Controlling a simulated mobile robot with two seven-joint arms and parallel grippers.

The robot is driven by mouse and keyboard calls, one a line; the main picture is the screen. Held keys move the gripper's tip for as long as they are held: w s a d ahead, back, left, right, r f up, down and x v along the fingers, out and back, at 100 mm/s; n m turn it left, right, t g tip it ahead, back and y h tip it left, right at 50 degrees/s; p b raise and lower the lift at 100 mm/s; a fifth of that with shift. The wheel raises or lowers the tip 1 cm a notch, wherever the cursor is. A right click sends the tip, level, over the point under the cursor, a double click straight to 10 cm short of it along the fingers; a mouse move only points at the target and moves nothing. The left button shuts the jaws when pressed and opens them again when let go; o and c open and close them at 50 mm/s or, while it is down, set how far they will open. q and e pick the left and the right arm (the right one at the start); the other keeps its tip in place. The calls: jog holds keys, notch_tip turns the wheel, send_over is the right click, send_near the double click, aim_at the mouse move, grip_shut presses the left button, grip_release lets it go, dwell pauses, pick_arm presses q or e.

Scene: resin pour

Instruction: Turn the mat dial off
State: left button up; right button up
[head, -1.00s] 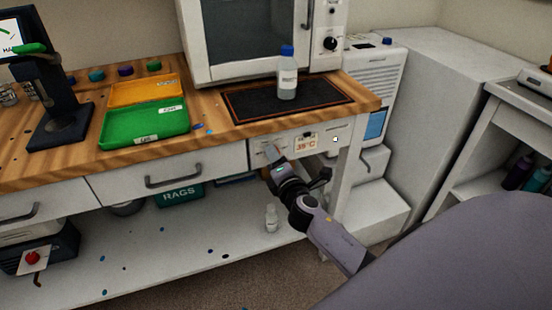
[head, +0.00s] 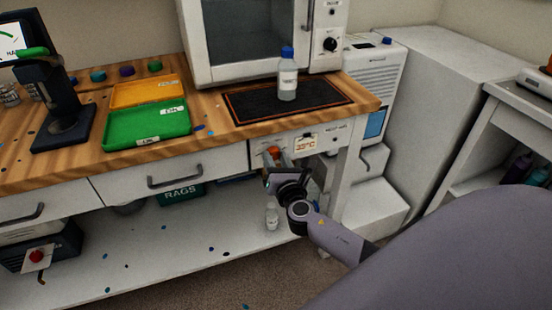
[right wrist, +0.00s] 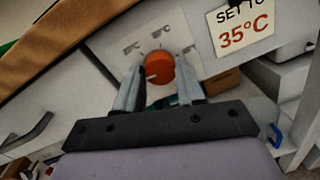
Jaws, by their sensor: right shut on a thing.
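The orange mat dial (right wrist: 160,66) sits on a pale panel on the bench front, with small printed marks around it. It also shows in the head view (head: 272,151), partly covered by my gripper. A small white mark on the dial is towards its lower left in the right wrist view. My right gripper (right wrist: 160,78) has one finger on each side of the dial and is shut on it; it also shows in the head view (head: 278,160). The dark mat (head: 245,113) with an orange border lies on the bench above. My left gripper is not in view.
A bottle with a blue cap (head: 288,80) stands on the mat. A "SET TO 35°C" card (right wrist: 242,26) is right of the dial. A small bottle (head: 272,216) stands on the lower shelf near my right arm. A drawer handle (head: 175,177) is to the left.

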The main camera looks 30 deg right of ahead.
jog(key=shift+n, duration=0.6)
jog(key=o, duration=1)
jog(key=shift+o, duration=0.2)
jog(key=v, duration=0.7)
jog(key=shift+p, duration=0.3)
jog(key=shift+s, duration=0.1)
jog(key=s+a+f+m+g+y+p, duration=0.3)
jog(key=s+a+m, duration=0.3)
jog(key=m, duration=0.8)
jog(key=s+a+f+m+g+y+p, duration=0.3)
jog(key=s+a+m, duration=0.3)
jog(key=s+m, duration=0.7)
jog(key=shift+f+m+g+y, duration=0.2)
jog(key=shift+m+g+y, duration=0.2)
jog(key=shift+m+y, duration=0.25)
